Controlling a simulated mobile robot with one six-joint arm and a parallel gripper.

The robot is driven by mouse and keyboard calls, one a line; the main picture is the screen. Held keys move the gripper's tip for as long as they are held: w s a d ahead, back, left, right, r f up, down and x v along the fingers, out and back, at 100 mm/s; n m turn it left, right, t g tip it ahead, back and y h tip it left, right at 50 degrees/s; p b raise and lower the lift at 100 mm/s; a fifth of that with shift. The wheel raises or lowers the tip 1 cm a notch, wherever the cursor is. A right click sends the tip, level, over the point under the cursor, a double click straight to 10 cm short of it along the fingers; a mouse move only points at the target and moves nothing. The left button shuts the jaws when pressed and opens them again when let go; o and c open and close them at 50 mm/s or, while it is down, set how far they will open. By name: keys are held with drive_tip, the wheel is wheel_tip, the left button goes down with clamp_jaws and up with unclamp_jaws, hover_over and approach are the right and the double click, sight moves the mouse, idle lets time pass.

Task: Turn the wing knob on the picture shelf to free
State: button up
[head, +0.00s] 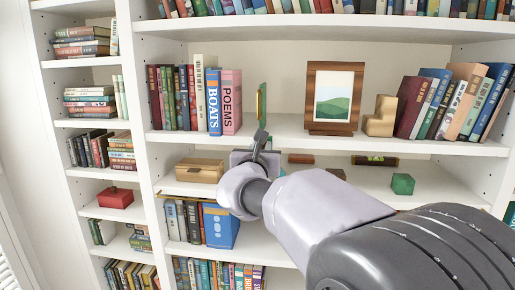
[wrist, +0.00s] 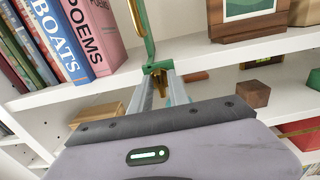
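A thin upright green plate with a gold edge (head: 261,104) stands at the front of the picture shelf (head: 232,142), right of the POEMS book. In the wrist view it is a green piece with a gold strip (wrist: 149,40), its lower end close to my fingertips. I cannot make out a separate wing knob or which way it points. My gripper (wrist: 158,78) reaches up to this lower end, its two grey fingers a little apart. Whether they touch it is unclear. In the head view my arm hides most of the gripper (head: 260,138).
On the picture shelf are the POEMS book (head: 231,101), a framed picture (head: 333,97), a tan block (head: 381,115) and leaning books (head: 450,102). The shelf below holds a wooden box (head: 199,170) and a green block (head: 403,184). The space between POEMS and the picture is mostly free.

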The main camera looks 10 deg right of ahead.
clamp_jaws()
drive_tip(key=shift+f+b, duration=0.1)
drive_tip(key=shift+b, duration=0.25)
drive_tip(key=shift+d+f+m+b, duration=0.1)
drive_tip(key=shift+m+b, duration=4.3)
drive_tip(key=shift+b, duration=0.15)
drive_tip(key=shift+d+f+m+b, duration=0.1)
drive_tip(key=shift+m+b, duration=4.3)
drive_tip(key=shift+b, duration=0.15)
drive_tip(key=shift+r+m, duration=0.1)
drive_tip(key=shift+m, duration=0.2)
